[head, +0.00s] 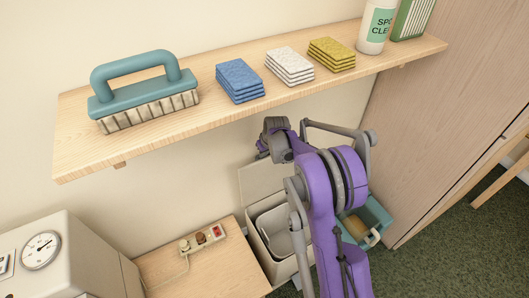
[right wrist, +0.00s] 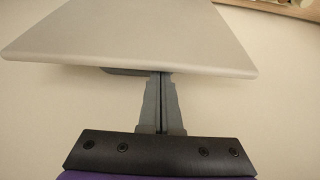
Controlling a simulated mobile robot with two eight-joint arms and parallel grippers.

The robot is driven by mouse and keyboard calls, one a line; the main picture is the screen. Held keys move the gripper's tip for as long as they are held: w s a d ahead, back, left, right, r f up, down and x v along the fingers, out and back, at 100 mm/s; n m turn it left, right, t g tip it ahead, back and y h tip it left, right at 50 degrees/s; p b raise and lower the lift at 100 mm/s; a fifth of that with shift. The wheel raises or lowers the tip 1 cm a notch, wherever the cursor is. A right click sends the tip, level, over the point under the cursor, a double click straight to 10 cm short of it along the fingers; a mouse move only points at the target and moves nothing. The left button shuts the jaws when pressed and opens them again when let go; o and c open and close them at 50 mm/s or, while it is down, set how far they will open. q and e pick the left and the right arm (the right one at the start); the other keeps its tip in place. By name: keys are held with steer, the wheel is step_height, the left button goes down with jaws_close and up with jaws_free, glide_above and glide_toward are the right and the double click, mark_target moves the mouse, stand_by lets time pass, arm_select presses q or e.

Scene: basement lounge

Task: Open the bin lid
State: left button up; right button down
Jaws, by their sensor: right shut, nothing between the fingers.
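The bin (head: 294,268) stands low against the wall in the head view, partly behind my purple right arm. Its pale lid (head: 258,180) is raised and stands up near the wall; the opening shows a grey inside (head: 274,228). In the right wrist view a flat pale panel with rounded corners, which looks like the lid (right wrist: 130,32), spans the upper part. My right gripper (right wrist: 161,78) is shut and empty, its fingertips at the panel's near edge, partly hidden under it. I cannot tell whether they touch. My left gripper is not in view.
A wooden shelf (head: 215,128) above the bin carries a brush (head: 140,85), sponge stacks (head: 240,80) and a spray bottle (head: 376,28). A teal bucket (head: 377,214) is right of the bin. A low wooden table (head: 205,275) with a power strip (head: 203,238) is left.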

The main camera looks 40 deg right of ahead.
steer(key=s, duration=0.1)
steer(key=s+t+b, duration=0.1)
steer(key=s, duration=0.1)
steer(key=s+t, duration=0.1)
steer(key=s, duration=0.1)
steer(key=shift+s+a+f+b, duration=0.15)
steer(key=shift+a+b, duration=0.1)
steer(key=shift+b, duration=0.05)
stand_by(0.4)
